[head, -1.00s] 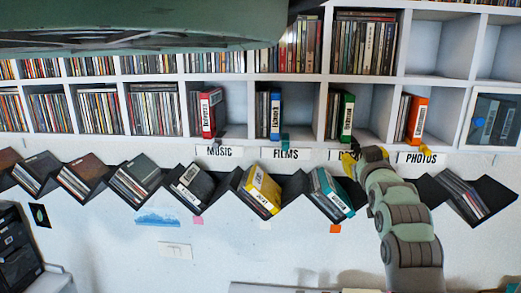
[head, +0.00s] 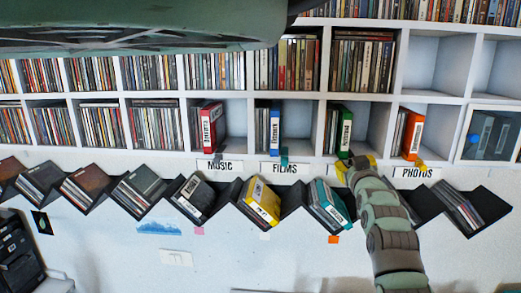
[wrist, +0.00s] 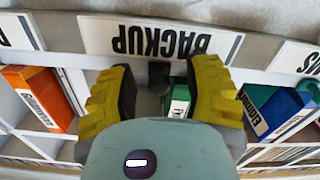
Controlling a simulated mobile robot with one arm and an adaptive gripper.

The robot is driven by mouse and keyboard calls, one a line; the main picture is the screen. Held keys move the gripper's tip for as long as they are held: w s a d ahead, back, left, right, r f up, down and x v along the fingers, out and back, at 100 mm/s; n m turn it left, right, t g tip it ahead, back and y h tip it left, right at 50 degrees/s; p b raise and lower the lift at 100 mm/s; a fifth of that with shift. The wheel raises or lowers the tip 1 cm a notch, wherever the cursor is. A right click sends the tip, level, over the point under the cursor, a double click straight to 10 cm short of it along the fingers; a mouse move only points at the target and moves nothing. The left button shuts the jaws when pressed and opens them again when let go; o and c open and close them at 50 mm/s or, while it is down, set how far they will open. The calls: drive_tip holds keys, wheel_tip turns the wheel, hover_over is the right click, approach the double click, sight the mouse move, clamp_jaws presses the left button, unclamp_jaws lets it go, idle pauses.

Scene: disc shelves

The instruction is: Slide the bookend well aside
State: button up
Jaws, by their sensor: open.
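A small dark block, apparently the bookend (wrist: 158,76), shows between my fingers in the wrist view, beside the labelled green case (wrist: 178,101). The green case (head: 345,132) stands in a lower cubby in the head view, leaning to one side. My gripper (head: 357,165) is at the front edge of that cubby. In the wrist view my gripper (wrist: 161,80) has its yellow fingers spread, one on each side of the dark block. I cannot tell whether either finger touches it. In the head view the gripper hides the block and the BACKUP label (wrist: 160,38).
An orange case (head: 412,133) stands in the cubby to the right, a blue case (head: 275,130) and a red case (head: 209,128) to the left. Small tabs stand at the shelf edge. Slanted disc holders (head: 330,203) run below. Free space shows right of the green case.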

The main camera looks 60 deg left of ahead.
clamp_jaws()
idle(0.4)
